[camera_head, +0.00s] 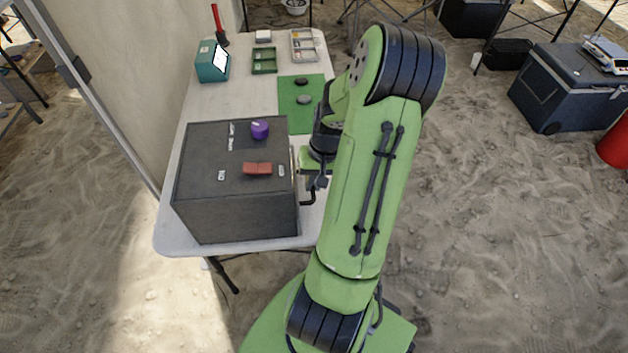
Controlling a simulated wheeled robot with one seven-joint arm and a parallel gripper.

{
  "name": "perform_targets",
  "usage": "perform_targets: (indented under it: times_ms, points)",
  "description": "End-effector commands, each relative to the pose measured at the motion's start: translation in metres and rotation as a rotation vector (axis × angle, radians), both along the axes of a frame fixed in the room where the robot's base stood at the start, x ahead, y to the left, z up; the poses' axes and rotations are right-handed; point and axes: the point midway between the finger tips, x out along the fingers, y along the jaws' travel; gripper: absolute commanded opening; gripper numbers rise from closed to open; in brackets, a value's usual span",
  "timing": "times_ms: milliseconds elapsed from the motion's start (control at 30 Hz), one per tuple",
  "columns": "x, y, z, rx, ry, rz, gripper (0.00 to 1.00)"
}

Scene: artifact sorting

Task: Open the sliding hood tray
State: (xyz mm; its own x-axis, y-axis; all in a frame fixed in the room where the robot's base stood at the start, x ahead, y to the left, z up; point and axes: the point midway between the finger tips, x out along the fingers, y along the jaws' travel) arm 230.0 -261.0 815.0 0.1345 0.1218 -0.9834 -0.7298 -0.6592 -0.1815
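The hood is a dark grey box (235,215) on the near end of the white table. A pale strip (294,160) runs along the top of its right side, and a dark bent bar (307,198), possibly the tray handle, sticks out there. The tray itself cannot be made out; the right face is mostly turned from view. My gripper (316,181) is close beside that right side, by the bar. My own green arm partly covers it. I cannot tell whether its fingers are open or whether it touches the bar.
On the box lie a purple ball (260,130), a red block (257,169) and small pale pieces.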

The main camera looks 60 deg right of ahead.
Motion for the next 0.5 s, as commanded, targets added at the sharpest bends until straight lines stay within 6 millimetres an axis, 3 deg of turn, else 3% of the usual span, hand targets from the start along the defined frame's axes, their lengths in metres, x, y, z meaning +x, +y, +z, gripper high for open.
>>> perform_targets:
  times_ms: [67,500]
  points:
    - [0.0,0.0,0.0001,0.0,0.0,0.0,0.0]
    - [-0.0069,-0.0069,0.0009,0.0,0.001,-0.003,0.0]
